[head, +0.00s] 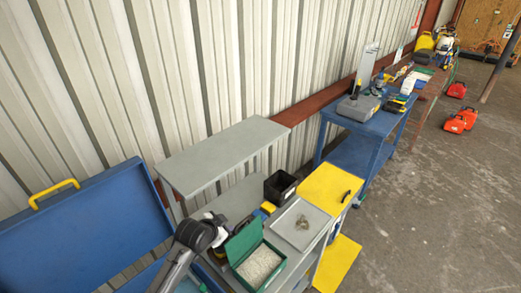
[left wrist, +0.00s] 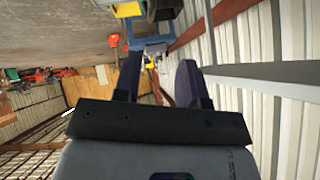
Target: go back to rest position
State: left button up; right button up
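My left arm comes in at the bottom of the head view, its dark end (head: 208,232) just left of an open green box (head: 243,241) of pale granules. In the left wrist view, the two dark fingers of my left gripper (left wrist: 159,68) stand apart with an empty gap between them. The fingers appear to touch nothing. My right gripper is in neither view.
A grey cart top carries the green box, a grey tray (head: 285,228) with small metal parts, a black bin (head: 281,188) and a yellow panel (head: 329,186). A grey shelf (head: 222,153) stands behind. A blue workbench (head: 362,120) is farther right. Concrete floor (head: 440,210) is open at right.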

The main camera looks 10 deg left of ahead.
pick_arm(q)
jog(key=s+r+n+y+p, duration=0.15)
jog(key=s+r+n, duration=0.25)
jog(key=s+r, duration=0.75)
jog(key=s+d+f+g+p, duration=0.1)
jog(key=s+f+g+p, duration=0.2)
jog(key=s, duration=1.2)
jog(key=s+d+f+n+g+p, duration=0.1)
jog(key=s+f, duration=0.7)
jog(key=s, duration=0.8)
jog(key=shift+s+f+g+p, duration=0.35)
jog(key=shift+g+p, duration=0.55)
jog(key=shift+p, duration=0.3)
jog(key=shift+y, duration=0.25)
